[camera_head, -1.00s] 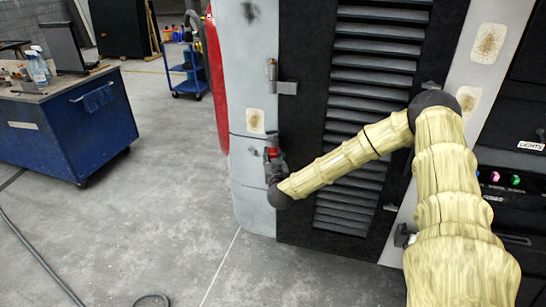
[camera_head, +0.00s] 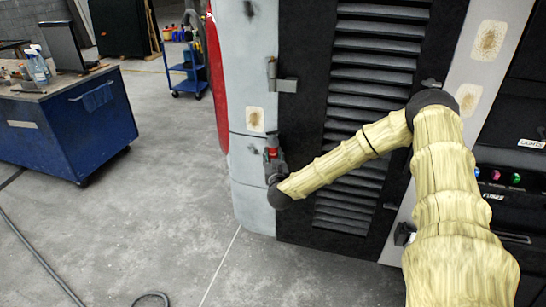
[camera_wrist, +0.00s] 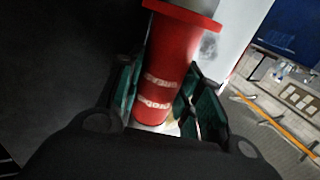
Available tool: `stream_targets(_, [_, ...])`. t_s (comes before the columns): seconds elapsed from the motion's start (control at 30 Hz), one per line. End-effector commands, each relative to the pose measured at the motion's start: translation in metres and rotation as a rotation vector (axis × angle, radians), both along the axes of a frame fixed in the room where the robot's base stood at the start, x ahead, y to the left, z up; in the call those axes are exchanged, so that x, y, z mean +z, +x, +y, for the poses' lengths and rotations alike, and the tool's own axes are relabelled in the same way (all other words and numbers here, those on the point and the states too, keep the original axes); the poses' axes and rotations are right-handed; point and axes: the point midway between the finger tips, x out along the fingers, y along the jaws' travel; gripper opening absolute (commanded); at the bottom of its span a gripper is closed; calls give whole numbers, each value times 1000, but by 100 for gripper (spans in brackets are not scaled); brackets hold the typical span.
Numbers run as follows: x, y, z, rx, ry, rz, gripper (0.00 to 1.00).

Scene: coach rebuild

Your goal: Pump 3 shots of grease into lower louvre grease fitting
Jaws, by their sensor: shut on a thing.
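My gripper (camera_wrist: 158,100) is shut on a red cylindrical grease gun (camera_wrist: 165,60) with pale worn bands and a wider red rim at one end. In the head view the red body (camera_head: 272,153) shows small at the gripper, by the lower left edge of the black louvre panel (camera_head: 300,215). The louvre slats (camera_head: 372,60) run down the panel, partly behind my arm. A hinge-like bracket (camera_head: 284,85) sits above the gripper on the panel's left edge. I cannot make out the grease fitting or whether the tool touches it.
A blue workbench (camera_head: 70,125) with bottles stands at the left, and a blue cart (camera_head: 188,72) is farther back. A hose (camera_head: 40,250) lies on the grey floor.

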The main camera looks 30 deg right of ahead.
Motion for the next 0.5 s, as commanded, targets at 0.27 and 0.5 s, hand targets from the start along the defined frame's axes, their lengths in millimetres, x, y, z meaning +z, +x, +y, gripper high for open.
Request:
stream_targets(0.27, [-5, -1, 0, 1, 1, 3, 7])
stream_targets(0.5, [-8, -1, 1, 1, 2, 4, 7])
